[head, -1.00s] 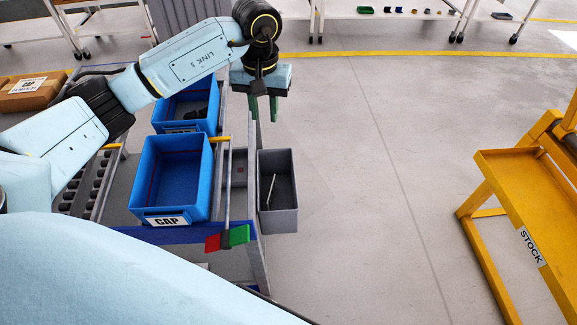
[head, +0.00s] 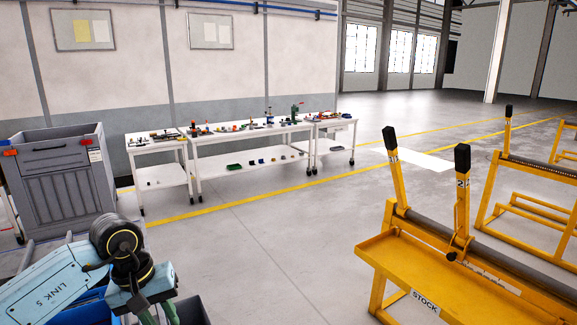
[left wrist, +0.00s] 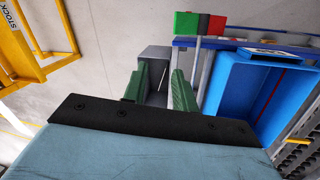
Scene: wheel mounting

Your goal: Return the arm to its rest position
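My left arm comes in at the lower left of the head view, with its left gripper (head: 160,314) cut off by the bottom edge. In the left wrist view its two green fingers stand apart with nothing between them, so the left gripper (left wrist: 161,88) is open and empty. Beyond the fingertips is a small grey bin (left wrist: 155,53) with a thin light rod inside. A blue bin (left wrist: 235,85) lies to the right of the fingers in that view. My right arm and gripper do not show.
A yellow stand marked STOCK (head: 450,281) fills the lower right, with another yellow rack (head: 520,210) behind it. White tables (head: 230,140) with small parts line the wall. A grey cabinet (head: 60,185) stands at left. The middle floor is clear.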

